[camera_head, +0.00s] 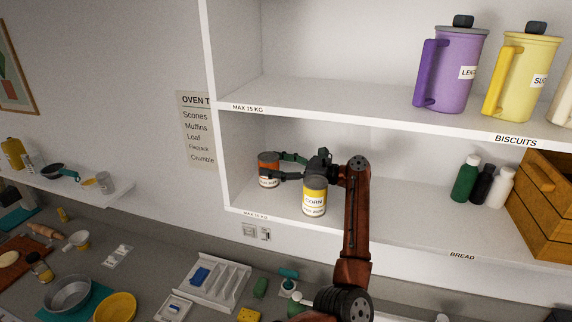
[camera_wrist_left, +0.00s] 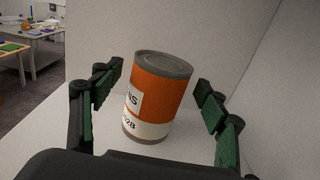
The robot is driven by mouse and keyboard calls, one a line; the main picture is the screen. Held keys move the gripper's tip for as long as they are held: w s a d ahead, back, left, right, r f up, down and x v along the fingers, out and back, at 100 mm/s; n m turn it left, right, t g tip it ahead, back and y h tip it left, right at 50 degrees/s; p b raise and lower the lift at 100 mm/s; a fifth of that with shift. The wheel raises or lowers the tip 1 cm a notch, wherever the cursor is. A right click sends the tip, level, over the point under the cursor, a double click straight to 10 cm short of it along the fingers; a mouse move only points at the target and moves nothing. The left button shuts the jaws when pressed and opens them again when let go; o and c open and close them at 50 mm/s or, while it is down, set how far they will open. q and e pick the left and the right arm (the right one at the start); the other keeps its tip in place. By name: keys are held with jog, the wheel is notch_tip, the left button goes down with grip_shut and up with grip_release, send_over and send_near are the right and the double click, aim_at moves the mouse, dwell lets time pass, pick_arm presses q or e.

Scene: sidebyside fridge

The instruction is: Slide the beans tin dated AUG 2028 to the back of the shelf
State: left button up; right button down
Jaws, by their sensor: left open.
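The orange beans tin (camera_head: 268,170) stands upright on the middle shelf, near its left end. It also shows in the left wrist view (camera_wrist_left: 158,98), where its label ends in "NS" and its date in "028"; the rest of the label is turned out of sight. My left gripper (camera_head: 279,167) is open, reaching in from the right, with one finger on either side of the tin. In the left wrist view gaps show between the fingers and the tin. My right gripper is not in view.
A yellow corn tin (camera_head: 314,196) stands close to the gripper, towards the shelf's front edge. The shelf's left side wall (camera_head: 222,150) is close to the beans tin. Dark green, black and white bottles (camera_head: 483,184) and a wooden crate (camera_head: 545,200) stand farther right.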

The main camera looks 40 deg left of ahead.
pick_arm(q)
jog(key=shift+x, duration=0.9)
jog(key=shift+c, duration=0.7)
jog(key=c, duration=1.5)
jog(key=shift+a, duration=0.1)
